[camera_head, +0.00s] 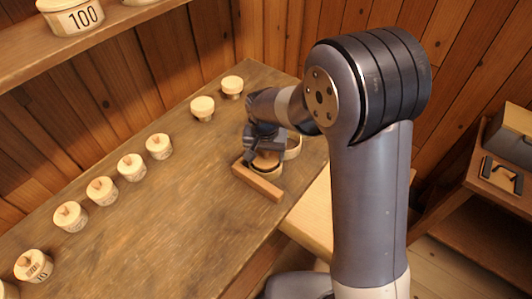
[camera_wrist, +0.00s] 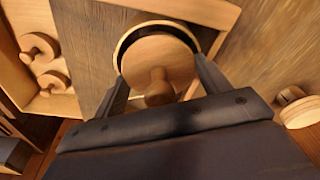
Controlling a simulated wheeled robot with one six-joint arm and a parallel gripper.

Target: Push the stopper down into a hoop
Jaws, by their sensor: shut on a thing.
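My gripper (camera_head: 262,150) is low over the front right part of the table. In the wrist view its fingers (camera_wrist: 162,75) stand on either side of a round wooden stopper (camera_wrist: 152,58) with a knob, and are shut on it. The stopper lies over the mouth of a pale hoop (camera_wrist: 122,42) with a dark inside. A dark gap shows along the far rim; how deep the stopper sits I cannot tell. In the head view this hoop (camera_head: 266,175) is partly hidden by my gripper.
A wooden bar (camera_head: 258,183) lies in front of the hoop. Two knobbed stoppers (camera_wrist: 38,46) (camera_wrist: 52,82) lie in a pale tray (camera_wrist: 62,103). Several lidded spools (camera_head: 131,167) stand along the table's left side; its middle is clear.

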